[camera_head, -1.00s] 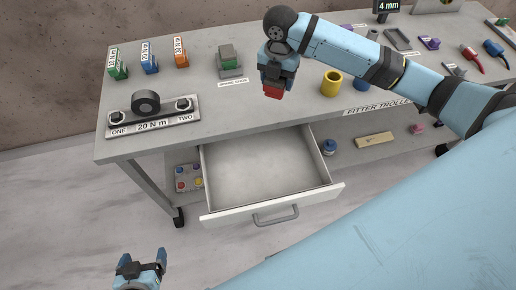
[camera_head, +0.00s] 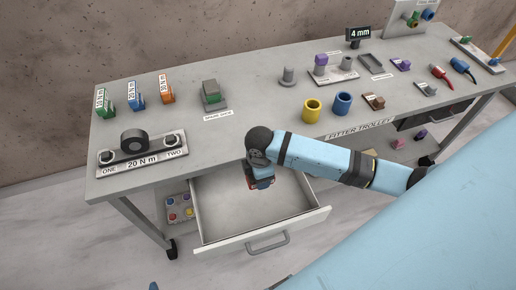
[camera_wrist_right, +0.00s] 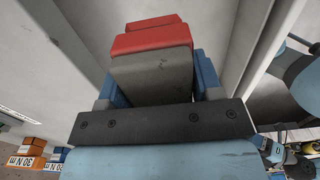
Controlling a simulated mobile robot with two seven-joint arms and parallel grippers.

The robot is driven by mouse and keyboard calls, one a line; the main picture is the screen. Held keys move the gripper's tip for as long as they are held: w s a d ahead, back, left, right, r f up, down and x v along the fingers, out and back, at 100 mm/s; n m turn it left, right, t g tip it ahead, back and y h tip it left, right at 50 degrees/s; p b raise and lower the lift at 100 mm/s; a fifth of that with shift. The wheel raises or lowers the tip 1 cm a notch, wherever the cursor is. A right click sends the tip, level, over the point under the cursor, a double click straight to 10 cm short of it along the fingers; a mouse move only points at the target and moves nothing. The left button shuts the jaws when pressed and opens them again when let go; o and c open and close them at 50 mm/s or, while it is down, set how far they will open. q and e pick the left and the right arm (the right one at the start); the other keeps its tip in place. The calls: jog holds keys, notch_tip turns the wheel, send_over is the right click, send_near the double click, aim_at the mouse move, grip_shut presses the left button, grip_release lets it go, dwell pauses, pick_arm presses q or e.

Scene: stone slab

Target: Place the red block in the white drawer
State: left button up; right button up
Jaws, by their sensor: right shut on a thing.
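The white drawer (camera_head: 222,246) is pulled out from under the grey bench, and its visible floor is bare. My right gripper (camera_head: 262,182) points down over the back middle of the drawer opening. It is shut on the red block (camera_wrist_right: 152,40), which shows red with a grey face between the blue fingers in the right wrist view. In the head view the block is mostly hidden by the gripper, and I cannot tell its height above the drawer floor. Only a small blue tip of my left gripper (camera_head: 153,286) shows at the bottom edge.
The grey bench top (camera_head: 230,130) overhangs the drawer's back. On it stand a torque fixture (camera_head: 140,148), a green-and-grey block on a stand (camera_head: 211,95), a yellow cup (camera_head: 312,110) and a blue cup (camera_head: 343,103). A tray of coloured pieces (camera_head: 180,209) sits left of the drawer.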

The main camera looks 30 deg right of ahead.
aim_at(259, 197)
notch_tip(259, 197, down, 12)
jog(key=shift+r, duration=0.25)
dwell(0.3)
jog(key=o, duration=1.1)
jog(key=shift+f, duration=0.1)
notch_tip(259, 197, up, 12)
jog(key=shift+r, duration=0.15)
